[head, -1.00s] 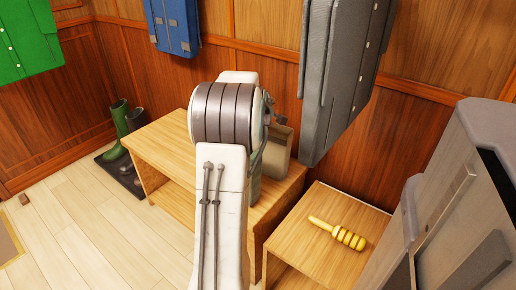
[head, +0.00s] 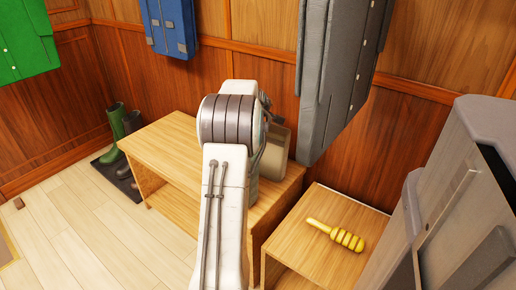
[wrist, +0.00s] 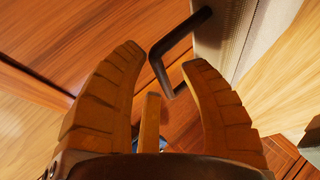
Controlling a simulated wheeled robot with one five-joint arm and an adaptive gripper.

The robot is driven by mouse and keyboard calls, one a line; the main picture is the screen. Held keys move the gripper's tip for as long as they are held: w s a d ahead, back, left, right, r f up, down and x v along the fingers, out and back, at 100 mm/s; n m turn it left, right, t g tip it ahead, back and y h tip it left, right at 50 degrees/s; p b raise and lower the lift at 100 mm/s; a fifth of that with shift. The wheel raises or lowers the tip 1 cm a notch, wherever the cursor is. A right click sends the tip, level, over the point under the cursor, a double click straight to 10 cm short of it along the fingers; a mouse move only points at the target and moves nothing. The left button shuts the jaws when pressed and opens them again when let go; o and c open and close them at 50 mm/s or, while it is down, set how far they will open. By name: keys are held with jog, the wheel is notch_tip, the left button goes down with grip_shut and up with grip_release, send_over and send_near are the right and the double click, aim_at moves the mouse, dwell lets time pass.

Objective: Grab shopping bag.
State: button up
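The shopping bag (head: 277,155) is beige-grey and stands on the wooden bench, partly hidden behind my arm in the head view. In the wrist view the bag's woven side (wrist: 240,35) is at the upper right, and its dark angular handle (wrist: 178,45) sticks out to the left. My gripper (wrist: 165,62) is open, its two ribbed fingers apart. The handle's bent end shows in the gap between the fingertips. I cannot tell whether it touches the right finger. My arm hides the gripper in the head view.
The wooden bench (head: 165,150) has a lower side table (head: 300,245) to its right, with a yellow ribbed tool (head: 337,234) on it. A grey coat (head: 340,75) hangs above. Green boots (head: 113,128) stand at left.

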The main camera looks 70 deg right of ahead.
grip_shut()
jog(key=shift+r, duration=0.15)
dwell(0.4)
